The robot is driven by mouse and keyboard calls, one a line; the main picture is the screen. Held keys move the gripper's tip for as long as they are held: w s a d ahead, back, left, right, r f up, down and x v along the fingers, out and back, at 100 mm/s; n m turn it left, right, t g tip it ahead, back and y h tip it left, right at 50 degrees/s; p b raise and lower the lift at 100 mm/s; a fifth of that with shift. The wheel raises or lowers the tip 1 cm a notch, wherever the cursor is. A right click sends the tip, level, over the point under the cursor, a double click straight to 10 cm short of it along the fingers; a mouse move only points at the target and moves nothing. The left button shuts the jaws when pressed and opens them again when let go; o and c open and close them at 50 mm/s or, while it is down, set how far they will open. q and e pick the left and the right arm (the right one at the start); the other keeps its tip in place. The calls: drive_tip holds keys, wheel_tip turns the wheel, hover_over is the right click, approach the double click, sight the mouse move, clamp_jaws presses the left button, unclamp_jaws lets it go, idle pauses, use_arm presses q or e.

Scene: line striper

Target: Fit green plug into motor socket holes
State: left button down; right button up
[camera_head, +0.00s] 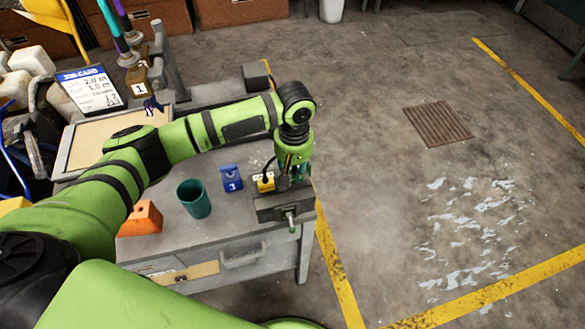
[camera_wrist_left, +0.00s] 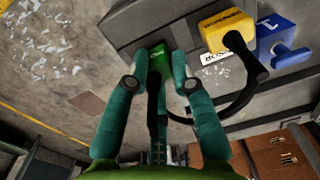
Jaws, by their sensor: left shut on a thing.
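My left gripper (camera_head: 293,172) points down over the front right corner of the grey bench. In the left wrist view its two teal fingers (camera_wrist_left: 160,78) are shut on a green plug (camera_wrist_left: 158,62), with a dark cable running back between them. The plug's far end is against or just above a grey surface; I cannot tell whether it touches, and no socket holes show clearly. A yellow plug-like piece (camera_wrist_left: 228,30) with a looping black cable is beside it, also in the head view (camera_head: 265,183). A blue piece (camera_wrist_left: 283,38) stands beyond. My right gripper is out of view.
On the bench (camera_head: 230,225) are a blue numbered block (camera_head: 231,178), a teal cup (camera_head: 195,198) and an orange block (camera_head: 142,219). A grey vise (camera_head: 272,208) sits at the corner below the gripper. Open floor lies to the right.

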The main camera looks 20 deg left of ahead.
use_arm(q)
drive_tip(key=shift+s+f, duration=0.1)
drive_tip(key=shift+f, duration=0.55)
drive_tip(key=c, duration=0.7)
unclamp_jaws()
drive_tip(key=shift+o, duration=0.2)
wheel_tip(320, 180, up, 7)
drive_tip(key=p, duration=0.9)
idle(0.3)
